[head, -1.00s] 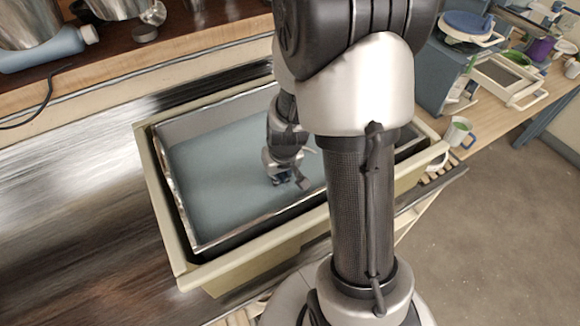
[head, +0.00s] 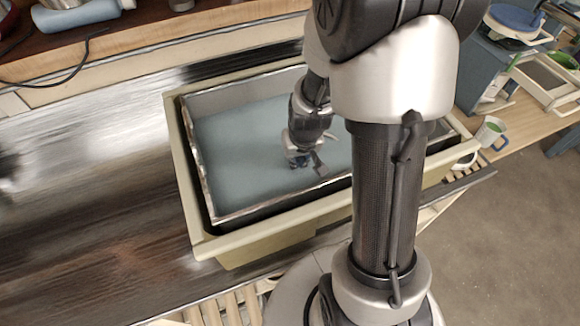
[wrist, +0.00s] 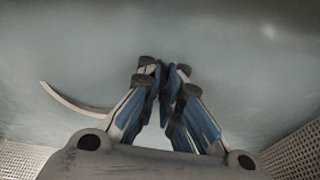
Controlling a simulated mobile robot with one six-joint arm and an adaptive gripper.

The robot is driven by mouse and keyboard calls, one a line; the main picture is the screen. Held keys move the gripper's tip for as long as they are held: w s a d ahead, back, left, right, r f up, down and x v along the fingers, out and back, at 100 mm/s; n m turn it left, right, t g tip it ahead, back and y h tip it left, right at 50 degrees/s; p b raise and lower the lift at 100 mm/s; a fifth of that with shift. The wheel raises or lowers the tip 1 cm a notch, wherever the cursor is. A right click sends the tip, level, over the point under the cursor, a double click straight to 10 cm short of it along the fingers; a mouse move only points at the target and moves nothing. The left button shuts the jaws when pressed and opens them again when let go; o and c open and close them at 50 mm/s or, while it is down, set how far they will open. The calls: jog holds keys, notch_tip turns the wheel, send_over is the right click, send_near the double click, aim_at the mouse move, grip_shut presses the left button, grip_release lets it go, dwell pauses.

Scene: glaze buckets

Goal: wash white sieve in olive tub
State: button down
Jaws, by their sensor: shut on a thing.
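The olive tub (head: 182,165) stands on the bench with a dark-edged inner basin of blue-grey liquid (head: 235,150) in it. My gripper (head: 300,163) reaches down into the basin, near its middle. In the wrist view my gripper (wrist: 165,72) has its blue fingers close together, at the liquid. A thin white curved piece, likely the rim of the white sieve (wrist: 72,103), shows to the left of the fingers. A small pale bit of it seems to show by the gripper in the head view. The rest of the sieve is hidden, and the grip on it is unclear.
A framed tray (head: 545,80) and a blue-topped item (head: 515,20) are at the upper right. A blue-grey cylinder (head: 75,14) lies on the shelf. The bench left of the tub is clear.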

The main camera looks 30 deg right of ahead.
jog(key=d+b, duration=0.3)
jog(key=d, duration=0.3)
jog(key=shift+s+d, duration=0.15)
jog(key=shift+d, duration=0.1)
jog(key=shift+a+r, duration=0.1)
jog(key=a+p, duration=0.1)
jog(key=a, duration=0.2)
jog(key=a+p, duration=0.1)
jog(key=a, duration=0.2)
jog(key=a+p, duration=0.1)
jog(key=a, duration=0.2)
jog(key=shift+w, duration=0.25)
jog(key=shift+d, duration=0.2)
jog(key=d+b, duration=0.2)
jog(key=d, duration=0.2)
jog(key=d+b, duration=0.1)
jog(key=d, duration=0.2)
jog(key=shift+s+d+b, duration=0.2)
jog(key=shift+d+b, duration=0.2)
jog(key=shift+d, duration=0.5)
